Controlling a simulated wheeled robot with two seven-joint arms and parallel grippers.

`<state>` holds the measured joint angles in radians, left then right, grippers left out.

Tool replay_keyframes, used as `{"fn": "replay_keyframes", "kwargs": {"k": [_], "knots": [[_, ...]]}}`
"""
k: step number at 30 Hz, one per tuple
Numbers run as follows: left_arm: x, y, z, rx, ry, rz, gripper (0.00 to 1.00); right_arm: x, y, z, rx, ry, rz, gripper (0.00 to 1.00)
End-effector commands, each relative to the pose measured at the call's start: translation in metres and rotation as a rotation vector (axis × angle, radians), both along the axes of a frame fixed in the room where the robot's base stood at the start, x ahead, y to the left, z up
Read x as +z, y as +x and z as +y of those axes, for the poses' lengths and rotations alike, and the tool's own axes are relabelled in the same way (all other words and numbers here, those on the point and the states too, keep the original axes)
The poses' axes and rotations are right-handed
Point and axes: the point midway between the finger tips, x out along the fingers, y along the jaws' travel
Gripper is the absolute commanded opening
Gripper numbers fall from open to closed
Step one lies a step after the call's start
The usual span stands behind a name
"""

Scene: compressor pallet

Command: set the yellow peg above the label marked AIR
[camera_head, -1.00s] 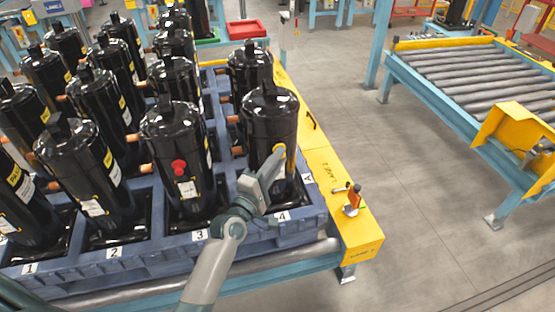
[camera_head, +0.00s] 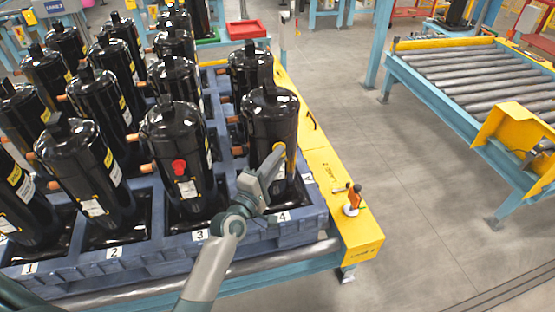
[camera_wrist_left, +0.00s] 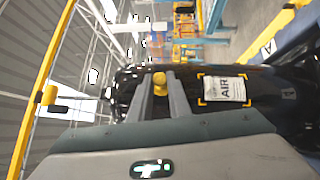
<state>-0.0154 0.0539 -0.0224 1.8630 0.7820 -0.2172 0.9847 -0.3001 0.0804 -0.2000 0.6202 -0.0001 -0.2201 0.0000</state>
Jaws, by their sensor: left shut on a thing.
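My left gripper (camera_head: 270,168) is at the front face of the black compressor (camera_head: 270,117) in the slot marked 4. It is shut on the yellow peg (camera_wrist_left: 160,79), whose round end shows between the two fingers in the left wrist view. In that view the white AIR label (camera_wrist_left: 224,89) with yellow corner marks is on the dark body, just right of the fingers. The view lies on its side, so the peg is on the upper side of the label. Whether the peg touches the compressor or sits in a hole, I cannot tell. My right gripper is not in view.
More black compressors stand in the blue pallet (camera_head: 160,246), left of and behind this one. A neighbour carries a red plug (camera_head: 179,167). A yellow rail (camera_head: 340,205) with a small orange-handled tool (camera_head: 352,198) runs along the right. Beyond lie bare floor and a roller conveyor (camera_head: 470,75).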

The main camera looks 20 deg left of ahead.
Motion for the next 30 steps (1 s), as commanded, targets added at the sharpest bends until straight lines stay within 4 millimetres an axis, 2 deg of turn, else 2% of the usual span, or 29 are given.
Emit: {"fn": "replay_keyframes", "kwargs": {"k": [23,24,26,27,30], "knots": [[0.0005,0.0063,0.0043,0.0,0.0,-0.001,0.0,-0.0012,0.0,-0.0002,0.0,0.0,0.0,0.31],[0.0005,0.0063,0.0043,0.0,0.0,-0.001,0.19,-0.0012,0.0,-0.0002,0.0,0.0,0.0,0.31],[0.0005,0.0062,0.0043,0.0,0.0,-0.001,0.33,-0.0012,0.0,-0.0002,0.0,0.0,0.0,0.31],[0.0005,0.0062,0.0043,0.0,0.0,-0.001,0.39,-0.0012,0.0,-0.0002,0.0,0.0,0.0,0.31],[0.0004,0.0061,0.0042,0.0,0.0,-0.001,0.39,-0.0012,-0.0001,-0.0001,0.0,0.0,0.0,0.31]]}}
